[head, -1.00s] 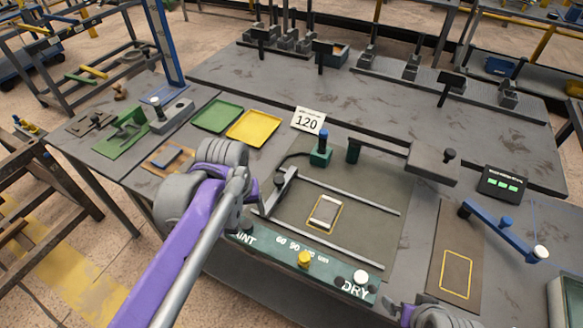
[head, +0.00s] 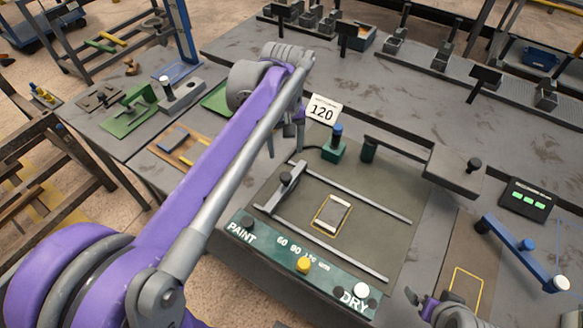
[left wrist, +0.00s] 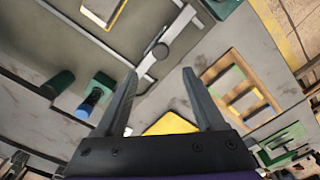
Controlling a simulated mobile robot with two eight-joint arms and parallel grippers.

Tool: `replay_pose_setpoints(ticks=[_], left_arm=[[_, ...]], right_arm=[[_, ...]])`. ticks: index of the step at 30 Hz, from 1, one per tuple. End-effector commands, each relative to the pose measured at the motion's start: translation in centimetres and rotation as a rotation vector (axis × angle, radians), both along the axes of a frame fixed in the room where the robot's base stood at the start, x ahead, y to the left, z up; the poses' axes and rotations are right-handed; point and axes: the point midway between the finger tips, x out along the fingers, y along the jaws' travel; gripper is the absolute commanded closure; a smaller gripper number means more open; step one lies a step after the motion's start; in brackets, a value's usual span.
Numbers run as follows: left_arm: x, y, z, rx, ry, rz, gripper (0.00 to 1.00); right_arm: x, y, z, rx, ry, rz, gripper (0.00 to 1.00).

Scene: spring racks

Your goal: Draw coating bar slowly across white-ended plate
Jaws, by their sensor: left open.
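The plate (head: 331,215), grey with a white end, lies inside a yellow outline on the dark bed of the coater. The coating bar (head: 284,187) lies at the left end of two metal rails, apart from the plate.
A green panel (head: 290,257) marked PAINT and DRY with knobs runs along the bed's front. A blue lever (head: 520,252) stands at right.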

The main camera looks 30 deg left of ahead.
Motion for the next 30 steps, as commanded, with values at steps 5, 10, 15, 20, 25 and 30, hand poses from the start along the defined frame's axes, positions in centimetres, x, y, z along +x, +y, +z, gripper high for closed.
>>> replay_pose_setpoints(ticks=[5,10,15,20,25,30], left_arm=[[0.0,0.0,-0.8,0.0,0.0,0.0,0.29],[0.0,0.0,-2.1,0.0,0.0,0.0,0.29],[0.0,0.0,-3.4,0.0,0.0,0.0,0.29],[0.0,0.0,-4.6,0.0,0.0,-0.001,0.29],[0.0,0.0,-5.9,0.0,0.0,-0.001,0.29],[0.0,0.0,-7.2,0.0,0.0,-0.001,0.29]], right_arm=[[0.0,0.0,-0.1,0.0,0.001,0.0,0.0],[-0.1,0.0,-0.2,0.0,0.001,0.0,0.0],[-0.1,0.0,-0.3,0.0,0.002,0.0,0.0],[-0.2,0.0,-0.4,0.0,0.003,0.0,0.0],[-0.2,0.0,-0.6,0.0,0.004,0.0,0.0],[-0.2,0.0,-0.7,0.0,0.004,0.0,0.0]])
